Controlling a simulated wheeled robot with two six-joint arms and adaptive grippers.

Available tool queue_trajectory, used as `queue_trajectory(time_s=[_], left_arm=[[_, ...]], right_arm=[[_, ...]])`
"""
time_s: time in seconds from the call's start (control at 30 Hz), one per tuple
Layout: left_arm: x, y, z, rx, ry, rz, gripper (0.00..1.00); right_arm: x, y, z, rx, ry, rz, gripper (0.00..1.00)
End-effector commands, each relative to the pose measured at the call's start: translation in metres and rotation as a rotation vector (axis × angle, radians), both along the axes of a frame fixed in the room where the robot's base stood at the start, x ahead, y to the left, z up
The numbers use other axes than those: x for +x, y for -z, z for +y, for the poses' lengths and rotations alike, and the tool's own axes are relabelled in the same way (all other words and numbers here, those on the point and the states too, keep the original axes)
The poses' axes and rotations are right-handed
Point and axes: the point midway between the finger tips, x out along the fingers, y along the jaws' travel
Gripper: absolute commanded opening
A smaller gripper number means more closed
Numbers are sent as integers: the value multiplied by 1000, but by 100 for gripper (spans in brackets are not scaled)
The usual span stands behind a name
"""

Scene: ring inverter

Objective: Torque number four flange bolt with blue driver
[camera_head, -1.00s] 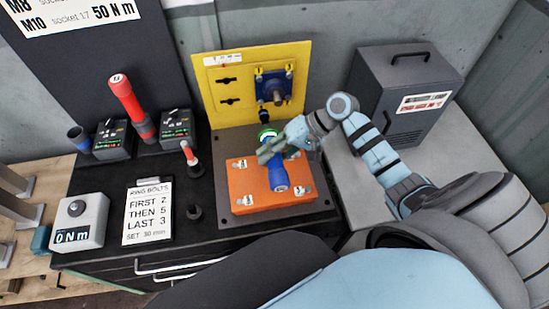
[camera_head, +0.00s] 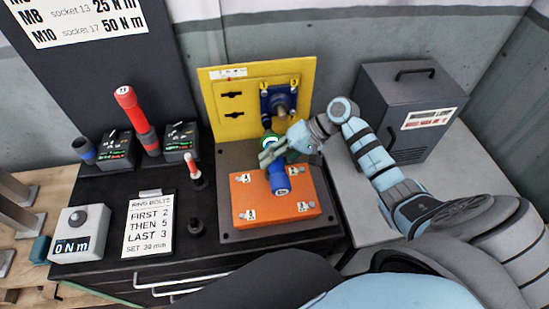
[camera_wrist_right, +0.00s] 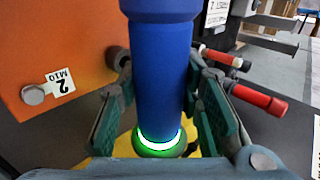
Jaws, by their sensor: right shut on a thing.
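My right gripper (camera_head: 270,156) is shut on the blue driver (camera_head: 279,183), above the back of the orange block (camera_head: 275,209). The driver is tilted, with its white-marked blue end towards the head camera. The right wrist view shows the blue barrel (camera_wrist_right: 160,75) between both fingers (camera_wrist_right: 160,112), with a glowing green ring (camera_wrist_right: 158,143); its top leaves the frame. The block has small numbered tags at its corners; the back-left tag (camera_head: 243,178) seems to read 4. The wrist view shows a bolt (camera_wrist_right: 34,94) beside a tag reading "2 M10". My left gripper is out of view.
A yellow panel (camera_head: 228,120) with a blue fitting stands behind the block. A red driver (camera_head: 131,105) and two dark units with small displays stand at the left. A grey cabinet (camera_head: 375,105) stands right.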

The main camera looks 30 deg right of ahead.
Motion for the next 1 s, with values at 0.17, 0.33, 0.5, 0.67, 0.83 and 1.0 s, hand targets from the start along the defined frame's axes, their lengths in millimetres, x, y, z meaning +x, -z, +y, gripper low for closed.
queue_trajectory(time_s=[0.17, 0.33, 0.5, 0.67, 0.83, 1.0], left_arm=[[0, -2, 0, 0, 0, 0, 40], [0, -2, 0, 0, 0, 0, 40], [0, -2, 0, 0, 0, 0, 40], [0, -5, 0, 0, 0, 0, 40], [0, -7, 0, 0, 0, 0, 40], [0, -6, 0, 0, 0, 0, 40]], right_arm=[[0, -2, 0, 1, -1, -3, 0], [0, -1, 0, 1, 0, -2, 0], [1, -1, 0, 1, 0, -2, 0], [1, -1, 0, 2, 1, -1, 0], [2, 0, 0, 1, 1, -3, 0], [2, 0, 0, 1, 1, -3, 0]])
